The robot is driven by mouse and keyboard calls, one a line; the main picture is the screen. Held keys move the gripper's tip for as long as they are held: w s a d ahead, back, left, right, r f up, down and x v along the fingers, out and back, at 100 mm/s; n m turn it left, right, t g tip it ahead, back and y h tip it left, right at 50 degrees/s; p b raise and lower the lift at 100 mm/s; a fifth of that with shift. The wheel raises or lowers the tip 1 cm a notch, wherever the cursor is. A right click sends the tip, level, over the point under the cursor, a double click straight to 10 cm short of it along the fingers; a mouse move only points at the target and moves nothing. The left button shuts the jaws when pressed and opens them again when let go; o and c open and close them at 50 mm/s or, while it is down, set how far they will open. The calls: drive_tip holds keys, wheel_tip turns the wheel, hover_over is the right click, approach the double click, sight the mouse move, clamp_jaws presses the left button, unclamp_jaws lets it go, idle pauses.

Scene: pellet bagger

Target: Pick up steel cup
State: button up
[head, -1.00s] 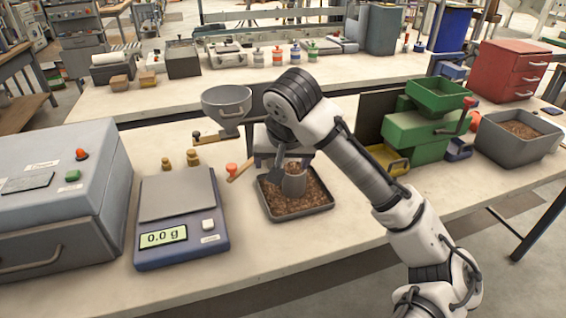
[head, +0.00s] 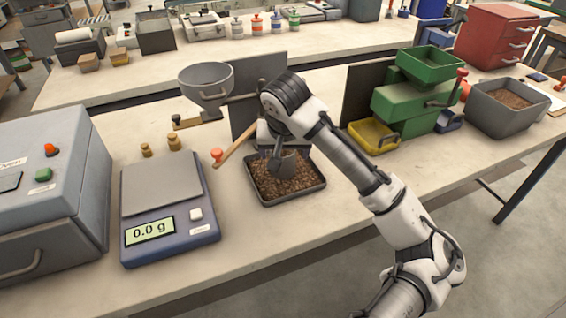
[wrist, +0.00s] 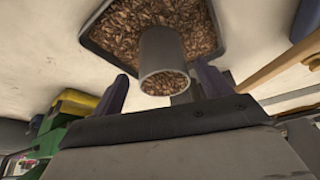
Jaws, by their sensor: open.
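The steel cup (wrist: 162,62) is a grey cylinder in the dark tray of brown pellets (head: 320,184). In the wrist view its mouth faces the camera and pellets show inside it. In the head view the cup (head: 287,165) is partly hidden by my gripper. My gripper (wrist: 160,88) is open, with one dark finger on each side of the cup. I cannot tell whether either finger touches it. In the head view my gripper (head: 275,158) is low over the tray.
A scale (head: 165,215) reading 0.0 g stands left of the tray, with brass weights (head: 174,144) behind it. A wooden-handled tool (head: 238,143) lies close to my gripper. A grey funnel (head: 207,84) stands behind. A green machine (head: 415,105) and grey bin (head: 507,107) are at right.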

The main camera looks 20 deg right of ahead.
drive_tip(key=p+x, duration=0.1)
drive_tip(key=x, duration=0.4)
drive_tip(key=shift+w+a, duration=0.15)
drive_tip(key=shift+r, duration=0.1)
drive_tip(key=c, duration=1.2)
drive_tip(key=shift+r, duration=0.1)
